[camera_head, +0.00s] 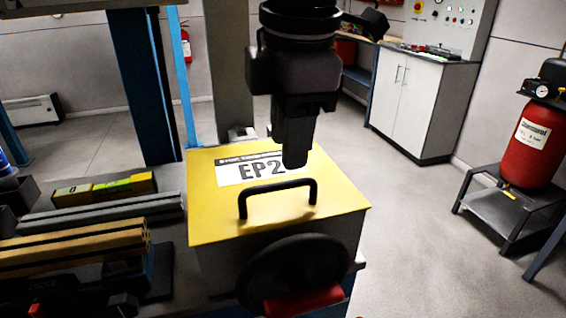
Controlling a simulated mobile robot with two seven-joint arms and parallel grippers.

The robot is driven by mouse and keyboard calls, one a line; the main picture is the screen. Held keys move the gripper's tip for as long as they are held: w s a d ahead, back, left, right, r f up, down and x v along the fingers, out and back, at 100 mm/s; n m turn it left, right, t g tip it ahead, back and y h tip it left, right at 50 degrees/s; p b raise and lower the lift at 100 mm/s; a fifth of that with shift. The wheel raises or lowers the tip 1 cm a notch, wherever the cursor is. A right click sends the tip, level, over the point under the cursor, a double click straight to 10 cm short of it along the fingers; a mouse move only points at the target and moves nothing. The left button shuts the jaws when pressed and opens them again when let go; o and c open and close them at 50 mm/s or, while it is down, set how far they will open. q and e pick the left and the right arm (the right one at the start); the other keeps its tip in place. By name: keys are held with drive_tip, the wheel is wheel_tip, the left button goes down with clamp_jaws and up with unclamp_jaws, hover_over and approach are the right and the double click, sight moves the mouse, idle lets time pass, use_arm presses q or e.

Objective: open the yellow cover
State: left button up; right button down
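The yellow cover (212,205) lies flat and closed on top of a grey box. It has a white label reading "EP2" (262,170) and a black bar handle (278,197) near its front edge. My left gripper (295,160) points down over the cover, just behind the handle in the picture, and hides part of the label. It appears apart from the handle. Its fingers overlap in this view, so I cannot tell whether they are open or shut. My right gripper is not in view.
A black round wheel-like part (293,272) with a red grip (303,301) is in front of the box. Wooden bars (75,248) and grey rails lie to the left. A blue post (143,85) stands behind. A red tank (533,140) stands at right; floor between is clear.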

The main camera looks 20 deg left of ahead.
sight(285, 183)
use_arm(q)
drive_tip(key=f, duration=0.3)
drive_tip(key=w+f, duration=0.1)
drive_tip(key=f, duration=0.1)
drive_tip(key=shift+a+f, duration=0.3)
clamp_jaws()
